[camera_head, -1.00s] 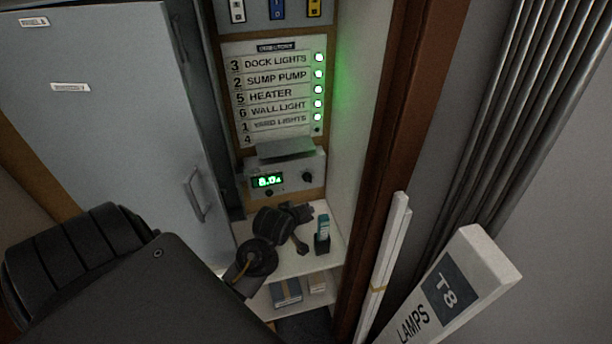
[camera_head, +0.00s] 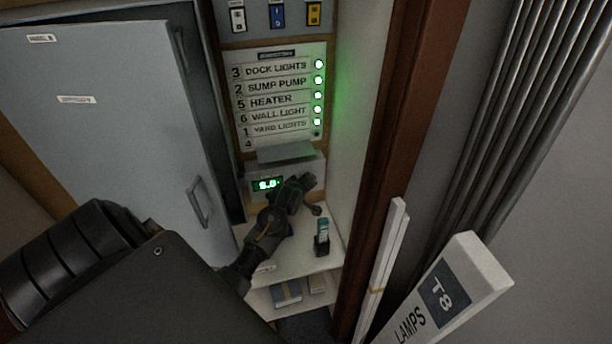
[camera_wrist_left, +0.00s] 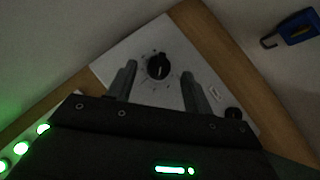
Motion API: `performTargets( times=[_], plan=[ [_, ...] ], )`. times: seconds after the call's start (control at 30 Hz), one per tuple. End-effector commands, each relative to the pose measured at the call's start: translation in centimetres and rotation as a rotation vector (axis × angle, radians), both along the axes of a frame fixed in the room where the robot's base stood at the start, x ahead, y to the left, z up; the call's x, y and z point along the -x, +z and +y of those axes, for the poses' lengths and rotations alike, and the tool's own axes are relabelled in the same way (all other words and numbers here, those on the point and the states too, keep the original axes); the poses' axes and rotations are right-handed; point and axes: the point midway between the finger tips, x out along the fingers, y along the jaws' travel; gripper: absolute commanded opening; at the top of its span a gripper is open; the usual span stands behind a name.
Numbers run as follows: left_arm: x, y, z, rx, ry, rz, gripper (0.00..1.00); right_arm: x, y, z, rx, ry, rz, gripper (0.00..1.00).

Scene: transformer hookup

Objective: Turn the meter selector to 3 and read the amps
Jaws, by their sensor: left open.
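The meter (camera_head: 254,186) is a pale box with a lit green display (camera_head: 267,184), below the label card. Its digits are too blurred to read surely, and my gripper covers its right part. In the left wrist view the black selector knob (camera_wrist_left: 158,66) sits on the white meter face, ringed by small marks I cannot read. My left gripper (camera_wrist_left: 160,84) is open, its fingers on either side of the knob and a little short of it. In the head view my left gripper (camera_head: 311,194) is in front of the meter's right side, hiding the knob. My right gripper is out of view.
A label card (camera_head: 280,95) with several green lamps hangs above the meter. A teal device in a black holder (camera_head: 322,238) stands on the shelf (camera_head: 296,262) below. A grey cabinet door (camera_head: 120,130) is on the left, a wooden post (camera_head: 400,130) on the right. A blue padlock (camera_wrist_left: 300,27) hangs near the meter.

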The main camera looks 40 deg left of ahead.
Motion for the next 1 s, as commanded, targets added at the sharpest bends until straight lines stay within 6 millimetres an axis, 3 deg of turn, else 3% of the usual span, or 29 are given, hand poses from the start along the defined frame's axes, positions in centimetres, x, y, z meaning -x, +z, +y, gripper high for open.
performTargets(
  times=[0.2,0.53,0.87,1.0],
  plan=[
    [-1.3,-0.9,0.5,0.001,0.000,0.000,0.51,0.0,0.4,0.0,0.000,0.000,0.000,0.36],
    [-1.5,-1.0,0.5,0.001,-0.001,0.000,0.51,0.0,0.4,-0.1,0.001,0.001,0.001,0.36],
    [-1.4,-1.0,0.6,0.001,-0.001,0.000,0.08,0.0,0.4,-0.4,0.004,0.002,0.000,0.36],
    [-1.5,-1.0,0.5,-0.002,-0.001,0.004,0.07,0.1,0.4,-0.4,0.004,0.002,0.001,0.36]
  ],
)
